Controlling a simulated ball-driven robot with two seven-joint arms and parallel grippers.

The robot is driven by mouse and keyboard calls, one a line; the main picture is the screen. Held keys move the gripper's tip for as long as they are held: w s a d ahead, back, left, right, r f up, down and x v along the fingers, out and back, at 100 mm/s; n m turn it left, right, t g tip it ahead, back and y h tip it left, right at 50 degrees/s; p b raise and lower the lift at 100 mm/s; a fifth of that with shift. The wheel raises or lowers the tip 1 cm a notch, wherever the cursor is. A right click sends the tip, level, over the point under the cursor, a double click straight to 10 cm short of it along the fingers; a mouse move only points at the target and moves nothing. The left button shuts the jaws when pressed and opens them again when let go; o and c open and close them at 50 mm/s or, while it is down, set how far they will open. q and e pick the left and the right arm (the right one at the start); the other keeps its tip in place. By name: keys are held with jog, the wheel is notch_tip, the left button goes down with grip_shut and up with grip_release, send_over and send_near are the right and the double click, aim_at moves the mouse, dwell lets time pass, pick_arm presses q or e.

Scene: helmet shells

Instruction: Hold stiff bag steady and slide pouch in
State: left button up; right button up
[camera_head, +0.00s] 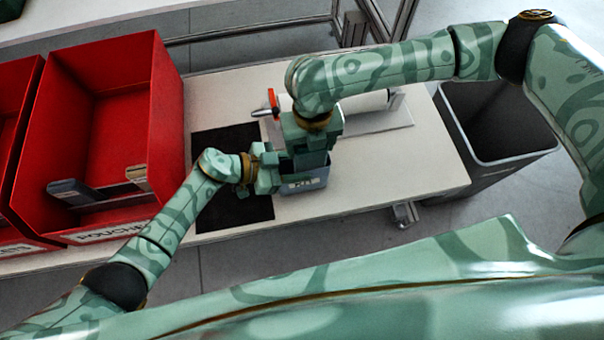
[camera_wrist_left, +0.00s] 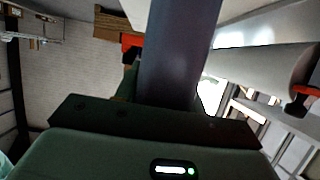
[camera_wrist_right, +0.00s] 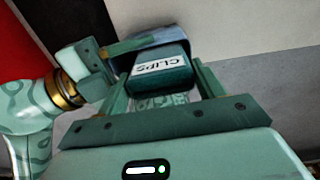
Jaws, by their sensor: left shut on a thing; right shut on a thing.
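The stiff blue-grey bag (camera_head: 304,186) stands on the white table beside the black mat, with a white label facing front. My left gripper (camera_head: 272,173) is shut on its left side; the bag's wall (camera_wrist_left: 178,50) fills the middle of the left wrist view. My right gripper (camera_head: 304,152) points down above the bag and is shut on the dark teal pouch (camera_wrist_right: 160,75), labelled CLIPS. In the right wrist view the pouch is at the opening of the bag (camera_wrist_right: 130,47). How deep it sits is hard to tell. The right gripper hides the pouch in the head view.
The black mat (camera_head: 240,208) lies left of the bag. A red bin (camera_head: 165,100) stands at the left with grey bars in it. Behind my right gripper is a white roller device (camera_head: 380,122) with a red knob (camera_head: 272,97). A grey waste bin (camera_head: 490,162) stands off the table's right end.

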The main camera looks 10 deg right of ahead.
jog(key=shift+f, duration=2.2)
jog(key=o, duration=1.3)
jog(key=shift+o, duration=0.2)
notch_tip(320, 180, up, 12)
pick_arm(q)
jog(key=o, duration=1.1)
